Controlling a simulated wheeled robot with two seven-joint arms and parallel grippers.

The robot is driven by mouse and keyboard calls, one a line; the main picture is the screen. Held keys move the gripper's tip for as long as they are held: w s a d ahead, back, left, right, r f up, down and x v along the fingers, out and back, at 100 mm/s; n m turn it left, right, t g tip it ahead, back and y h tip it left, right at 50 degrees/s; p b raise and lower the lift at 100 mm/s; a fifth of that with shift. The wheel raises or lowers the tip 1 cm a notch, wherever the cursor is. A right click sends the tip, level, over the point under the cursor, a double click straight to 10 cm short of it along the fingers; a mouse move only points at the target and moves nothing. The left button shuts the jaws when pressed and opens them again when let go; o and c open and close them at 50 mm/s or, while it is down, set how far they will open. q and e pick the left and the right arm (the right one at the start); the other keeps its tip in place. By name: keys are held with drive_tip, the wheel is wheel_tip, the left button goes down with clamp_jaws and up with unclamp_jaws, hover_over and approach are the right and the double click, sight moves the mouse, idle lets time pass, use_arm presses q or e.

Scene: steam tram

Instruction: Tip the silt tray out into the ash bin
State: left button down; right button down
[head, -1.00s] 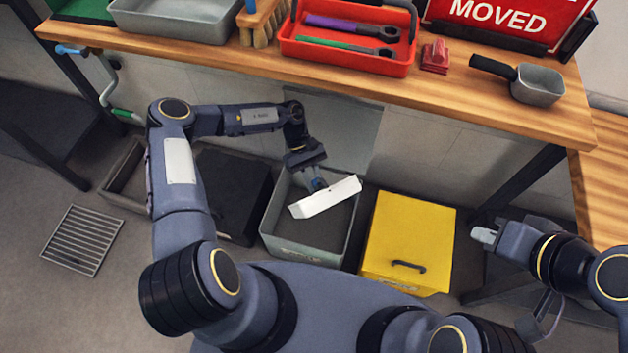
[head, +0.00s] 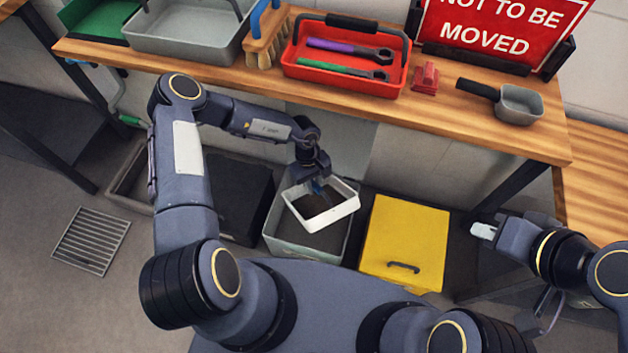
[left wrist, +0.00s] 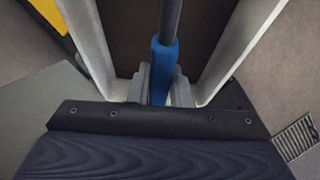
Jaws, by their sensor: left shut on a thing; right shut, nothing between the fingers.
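The white tray (head: 345,208), which I take to be the silt tray, is in my left gripper (head: 318,182). Its inside faces up toward the head camera and shows dark brown; I cannot tell how much silt lies in it. The gripper is shut on its blue handle, which shows in the left wrist view (left wrist: 163,72) between pale tray walls. The tray is over an open grey bin (head: 280,240), probably the ash bin, and hides part of its inside. The bin's label is unreadable. My right gripper (head: 483,231) is shut and empty at the right.
A yellow lidded box (head: 405,240) stands right of the grey bin, a black box (head: 238,200) left of it. The wooden bench (head: 420,118) above holds a red tool tray (head: 300,72), a brush (head: 264,50) and a scoop (head: 520,105). A floor grate (head: 92,240) lies left.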

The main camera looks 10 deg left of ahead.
use_arm(q)
drive_tip(key=shift+d+r+t+y+p, duration=0.1)
drive_tip(key=shift+r+t+y+p, duration=0.2)
drive_tip(key=shift+r+t+y, duration=0.55)
drive_tip(key=shift+f+t+y+b, duration=0.2)
drive_tip(key=shift+t+y+b, duration=0.15)
drive_tip(key=shift+t, duration=0.2)
drive_tip(key=t+y+b, duration=0.2)
drive_tip(key=b, duration=0.1)
drive_tip(key=shift+r, duration=0.35)
drive_tip(key=shift+r+t+y, duration=0.35)
drive_tip(key=shift+t+y, duration=0.05)
drive_tip(key=shift+r, duration=0.1)
use_arm(e)
wheel_tip(320, 180, down, 2)
drive_tip(key=shift+f, duration=0.2)
